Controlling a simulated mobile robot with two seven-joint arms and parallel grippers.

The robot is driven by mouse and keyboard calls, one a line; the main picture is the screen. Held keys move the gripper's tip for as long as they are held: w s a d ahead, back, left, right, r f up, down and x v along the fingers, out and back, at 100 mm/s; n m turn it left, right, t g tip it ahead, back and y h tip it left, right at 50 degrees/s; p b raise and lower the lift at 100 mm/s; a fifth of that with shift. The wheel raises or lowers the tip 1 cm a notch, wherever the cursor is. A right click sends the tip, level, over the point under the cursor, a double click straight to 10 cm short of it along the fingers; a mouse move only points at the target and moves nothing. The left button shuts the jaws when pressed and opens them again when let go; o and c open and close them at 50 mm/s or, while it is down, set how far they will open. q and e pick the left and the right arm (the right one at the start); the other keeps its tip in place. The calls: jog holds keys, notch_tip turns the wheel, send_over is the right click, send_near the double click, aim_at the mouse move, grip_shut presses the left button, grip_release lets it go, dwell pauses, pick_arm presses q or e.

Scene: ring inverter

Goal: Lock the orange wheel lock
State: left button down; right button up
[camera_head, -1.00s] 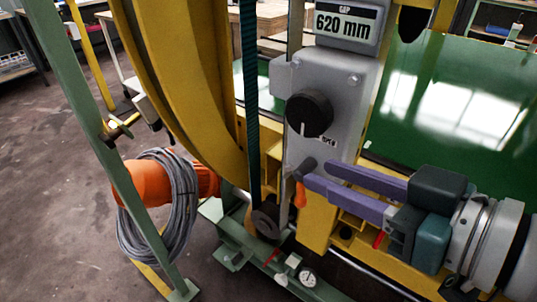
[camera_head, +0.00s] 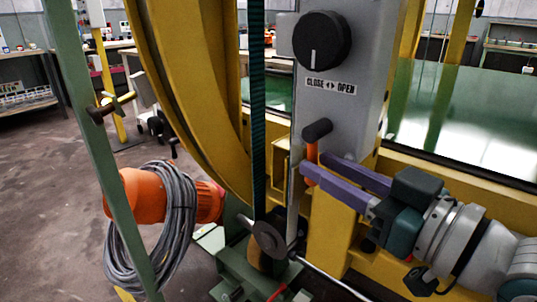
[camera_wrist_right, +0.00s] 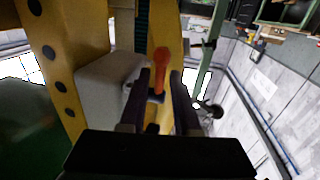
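The orange wheel lock (camera_head: 312,152) is a small orange lever below a black cylindrical knob (camera_head: 317,130), low on the grey panel in the head view. My right gripper (camera_head: 314,163) has two long purple fingers reaching in from the right, with tips at the lever. The near finger hides the lever's lower part. In the right wrist view, the orange lever (camera_wrist_right: 160,70) stands between the two dark fingers (camera_wrist_right: 160,92), with a gap seen on each side. The right gripper looks open around it. My left gripper is not in view.
A grey panel (camera_head: 345,112) carries a large black dial (camera_head: 321,39) above a CLOSE/OPEN label. The yellow ring (camera_head: 185,80) and a dark strap (camera_head: 257,120) stand to the left. A coiled grey cable (camera_head: 170,225) hangs on an orange part by a green post (camera_head: 82,130).

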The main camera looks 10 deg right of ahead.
jog(key=shift+x, duration=1.4)
jog(key=shift+c, duration=0.4)
grip_shut()
